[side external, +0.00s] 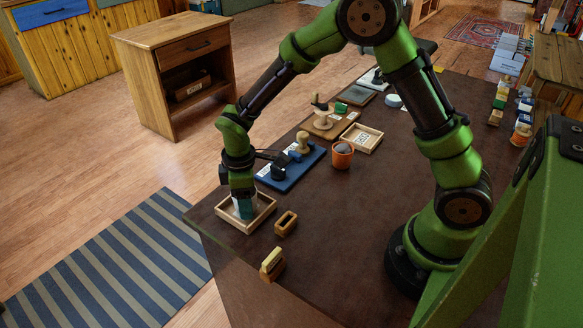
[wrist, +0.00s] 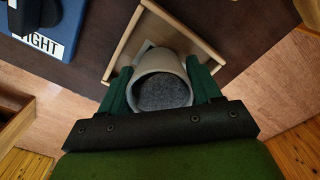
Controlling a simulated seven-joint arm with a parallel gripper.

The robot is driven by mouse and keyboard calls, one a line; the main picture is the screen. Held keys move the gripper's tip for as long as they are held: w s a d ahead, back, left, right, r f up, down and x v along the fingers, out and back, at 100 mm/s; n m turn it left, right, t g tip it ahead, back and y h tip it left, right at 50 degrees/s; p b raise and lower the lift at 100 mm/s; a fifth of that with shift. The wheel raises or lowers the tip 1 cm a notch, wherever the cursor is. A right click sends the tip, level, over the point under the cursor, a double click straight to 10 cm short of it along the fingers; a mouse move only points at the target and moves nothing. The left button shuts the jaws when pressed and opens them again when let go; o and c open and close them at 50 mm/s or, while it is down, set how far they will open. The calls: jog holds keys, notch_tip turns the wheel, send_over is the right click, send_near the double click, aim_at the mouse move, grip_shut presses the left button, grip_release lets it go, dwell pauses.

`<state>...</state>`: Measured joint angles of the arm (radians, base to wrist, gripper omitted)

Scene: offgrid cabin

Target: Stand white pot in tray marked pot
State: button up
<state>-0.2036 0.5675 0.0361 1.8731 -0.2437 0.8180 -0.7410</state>
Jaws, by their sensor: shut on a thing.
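My gripper (wrist: 161,84) is shut on the white pot (wrist: 137,95), with one green finger on each side of it. The pot looks upright in the wrist view, its round rim facing the camera and dark grey grit inside. Below it is a shallow wooden tray (wrist: 181,26) with a pale label mostly hidden by the pot. In the side view my gripper (side external: 243,209) is down within the walls of this tray (side external: 262,219) at the table's front left corner. The pot is hardly visible there. I cannot tell whether its base touches the tray floor.
A blue board (side external: 302,176) carrying parts lies behind the tray. An orange pot (side external: 342,156) and another labelled wooden tray (side external: 376,138) stand further back. Small wooden pieces (side external: 286,223) (side external: 272,264) sit nearer the front. The middle of the table is clear.

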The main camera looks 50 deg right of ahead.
jog(key=shift+f, duration=0.2)
jog(key=o, duration=0.8)
jog(key=shift+o, duration=0.2)
jog(key=shift+r, duration=0.15)
notch_tip(320, 180, up, 12)
jog(key=s+d+r+m+t+y, duration=0.1)
jog(key=s+d+r+m+t, duration=0.2)
jog(key=s+r+m, duration=0.2)
jog(key=s+d+r+m+t+y, duration=0.1)
jog(key=s+d+r+m+t, duration=0.2)
jog(key=s+r+m, duration=0.3)
jog(key=shift+s+m+t, duration=0.6)
jog(key=shift+s+m, duration=0.5)
jog(key=shift+s, duration=1.65)
jog(key=shift+d+r, duration=0.1)
